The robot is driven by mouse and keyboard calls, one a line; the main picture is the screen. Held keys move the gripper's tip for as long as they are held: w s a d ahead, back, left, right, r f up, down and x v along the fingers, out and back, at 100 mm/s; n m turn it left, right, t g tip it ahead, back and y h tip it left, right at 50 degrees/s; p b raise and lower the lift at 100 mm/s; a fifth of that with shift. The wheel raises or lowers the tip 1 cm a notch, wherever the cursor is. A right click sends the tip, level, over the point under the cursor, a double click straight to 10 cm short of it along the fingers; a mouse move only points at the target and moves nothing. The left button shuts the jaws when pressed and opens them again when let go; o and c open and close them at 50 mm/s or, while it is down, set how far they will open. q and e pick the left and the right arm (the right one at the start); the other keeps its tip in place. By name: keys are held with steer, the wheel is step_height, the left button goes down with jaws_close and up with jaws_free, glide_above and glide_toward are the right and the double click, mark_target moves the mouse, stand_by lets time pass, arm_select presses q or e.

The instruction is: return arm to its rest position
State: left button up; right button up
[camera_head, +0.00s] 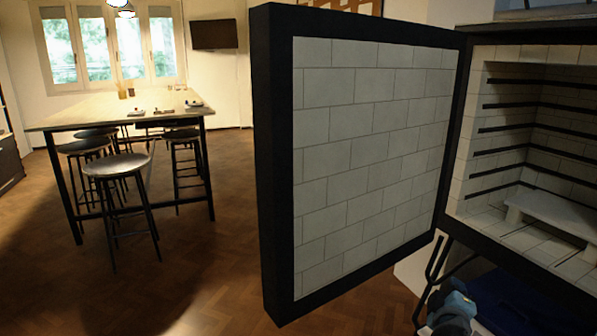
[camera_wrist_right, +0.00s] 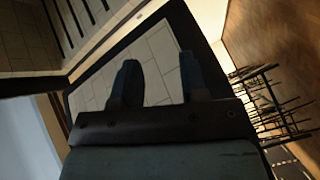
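My right gripper (camera_wrist_right: 158,78) shows in the right wrist view with its two dark fingers spread apart and nothing between them. Behind the fingers are the pale bricks of the open kiln door (camera_wrist_right: 155,60). In the head view the door (camera_head: 370,150) stands swung out, its white brick lining in a black frame facing me. Part of my right arm shows at the bottom right, below the kiln opening; the fingers cannot be made out clearly there. My left gripper is in neither view.
The kiln chamber (camera_head: 540,130) is open at the right, with slotted brick walls and a pale shelf (camera_head: 555,210) inside. A long table (camera_head: 120,110) with several stools (camera_head: 115,165) stands at the left. The wooden floor (camera_head: 200,270) before the door is clear.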

steer(key=s+a+f+m+t+y, duration=0.1)
steer(key=s+a+t+y, duration=0.1)
steer(key=s+a+y, duration=1.25)
steer(key=s+a+r+m+y, duration=0.1)
steer(key=s+a+r+m, duration=0.2)
steer(key=s, duration=0.4)
steer(key=s+a+r+m+y, duration=0.1)
steer(key=s+a+r, duration=0.2)
steer(key=s+a, duration=0.35)
arm_select(q)
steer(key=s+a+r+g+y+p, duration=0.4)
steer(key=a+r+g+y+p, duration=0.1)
steer(key=p, duration=3.1)
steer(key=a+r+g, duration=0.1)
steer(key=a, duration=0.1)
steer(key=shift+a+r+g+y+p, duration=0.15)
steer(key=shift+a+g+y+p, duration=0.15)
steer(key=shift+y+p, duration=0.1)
arm_select(e)
steer(key=s+d+r+g+h, duration=0.4)
steer(key=d+r+g+h, duration=0.1)
steer(key=d, duration=0.4)
steer(key=shift+s+d+r+g+h, duration=0.15)
steer(key=shift+d+r+g+h, duration=0.15)
steer(key=shift+g+h, duration=0.25)
